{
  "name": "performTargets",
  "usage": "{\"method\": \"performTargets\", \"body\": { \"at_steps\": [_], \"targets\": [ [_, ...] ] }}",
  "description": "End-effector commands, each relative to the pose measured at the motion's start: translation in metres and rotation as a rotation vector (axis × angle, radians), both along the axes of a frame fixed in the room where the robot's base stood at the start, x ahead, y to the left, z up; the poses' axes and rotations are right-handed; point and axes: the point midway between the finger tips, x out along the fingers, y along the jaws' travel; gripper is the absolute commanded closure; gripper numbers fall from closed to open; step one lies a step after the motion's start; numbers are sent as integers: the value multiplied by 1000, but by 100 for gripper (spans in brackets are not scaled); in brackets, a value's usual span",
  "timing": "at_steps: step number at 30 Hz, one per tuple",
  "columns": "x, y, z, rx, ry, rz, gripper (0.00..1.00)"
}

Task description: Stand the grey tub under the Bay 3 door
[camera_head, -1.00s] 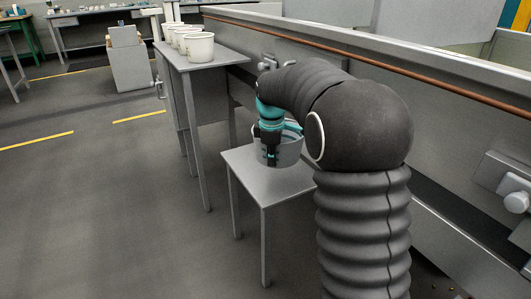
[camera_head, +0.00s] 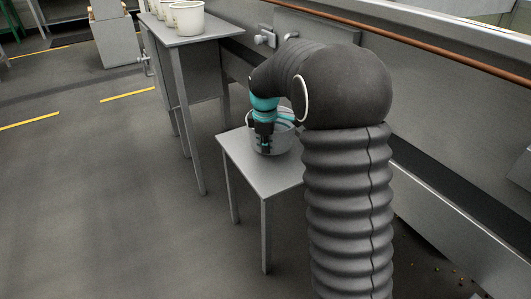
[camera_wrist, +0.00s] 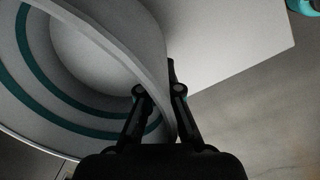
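The grey tub (camera_head: 282,140) stands on a small grey stand (camera_head: 238,158) in the head view. Its teal bands show in the wrist view (camera_wrist: 95,30), where its rim crosses between my fingers. My gripper (camera_head: 264,144) points down at the tub's near left side. In the wrist view my gripper (camera_wrist: 158,90) has one finger on each side of the tub's wall. The right finger lies close against the wall; the left fingertip is partly hidden, so I cannot tell whether they clamp it. No Bay 3 label is readable.
White tubs (camera_head: 187,18) stand in a row on a taller grey table (camera_head: 205,32) at the back. A long grey machine wall with a copper pipe (camera_head: 420,45) runs along the right. Small pellets lie on the floor at lower right. Floor at left is clear.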

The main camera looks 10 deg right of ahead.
Motion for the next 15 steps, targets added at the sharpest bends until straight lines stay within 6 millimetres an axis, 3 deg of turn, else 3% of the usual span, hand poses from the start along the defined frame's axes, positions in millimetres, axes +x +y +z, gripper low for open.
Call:
{"method": "performTargets", "body": {
  "at_steps": [5, 15],
  "targets": [
    [0, 1, -25, -1, 2, 3, 100],
    [0, 1, -28, 0, 1, 2, 100]
  ]
}}
